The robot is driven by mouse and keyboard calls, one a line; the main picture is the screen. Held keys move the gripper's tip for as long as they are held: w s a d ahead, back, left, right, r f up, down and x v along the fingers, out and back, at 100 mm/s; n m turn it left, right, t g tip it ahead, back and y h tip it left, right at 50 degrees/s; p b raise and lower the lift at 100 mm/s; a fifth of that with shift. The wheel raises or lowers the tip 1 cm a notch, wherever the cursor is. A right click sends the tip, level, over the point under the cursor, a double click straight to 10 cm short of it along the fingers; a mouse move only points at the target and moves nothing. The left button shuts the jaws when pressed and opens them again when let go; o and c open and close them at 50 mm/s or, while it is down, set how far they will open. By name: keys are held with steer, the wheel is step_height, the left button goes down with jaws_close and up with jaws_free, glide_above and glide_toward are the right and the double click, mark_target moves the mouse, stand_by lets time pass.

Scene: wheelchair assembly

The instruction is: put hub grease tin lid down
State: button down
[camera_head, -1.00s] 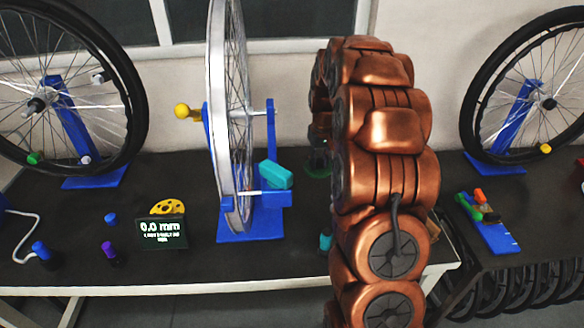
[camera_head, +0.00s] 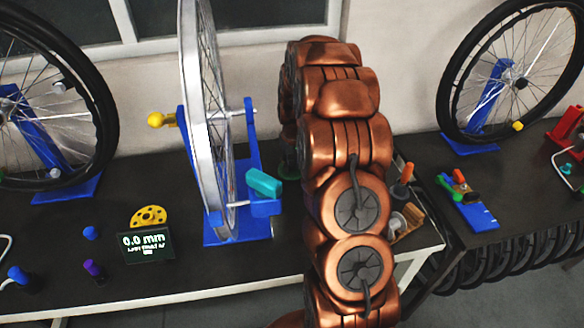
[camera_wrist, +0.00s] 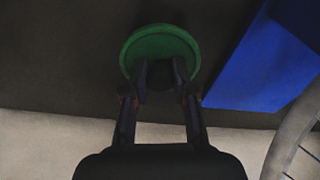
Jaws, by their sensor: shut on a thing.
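The hub grease tin lid, a round green disc (camera_wrist: 150,42), shows in the wrist view in front of a dark surface. My gripper (camera_wrist: 162,76) is shut on a dark part at the middle of the disc, between its fingertips. I cannot tell whether the lid touches the surface below. In the head view, a small green piece (camera_head: 288,170) shows at the left edge of my copper arm; most of that area and my gripper are hidden behind the arm.
A blue truing stand (camera_head: 238,236) with an upright wheel stands left of my arm; its blue base (camera_wrist: 262,75) lies close right of the lid in the wrist view. A small tray (camera_head: 412,222) with parts is right of my arm. A display (camera_head: 147,246) stands front left.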

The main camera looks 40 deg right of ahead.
mark_target(292, 168)
step_height(292, 168, down, 3)
steer(key=shift+r+p, duration=0.15)
steer(key=shift+p, duration=0.25)
steer(key=shift+f+b, duration=0.45)
steer(key=shift+f, duration=0.05)
steer(key=c, duration=0.9)
jaws_free()
steer(key=shift+r+p, duration=0.45)
steer(key=shift+s+a+r+b, duration=0.15)
steer(key=shift+r+b, duration=0.55)
steer(key=shift+r, duration=1.3)
steer(key=shift+s+d+r+b, duration=0.1)
steer(key=shift+s+r+b, duration=0.4)
steer(key=shift+r, duration=1.45)
steer(key=shift+a+r+b, duration=0.1)
steer(key=shift+r+b, duration=0.75)
steer(key=shift+r, duration=1.15)
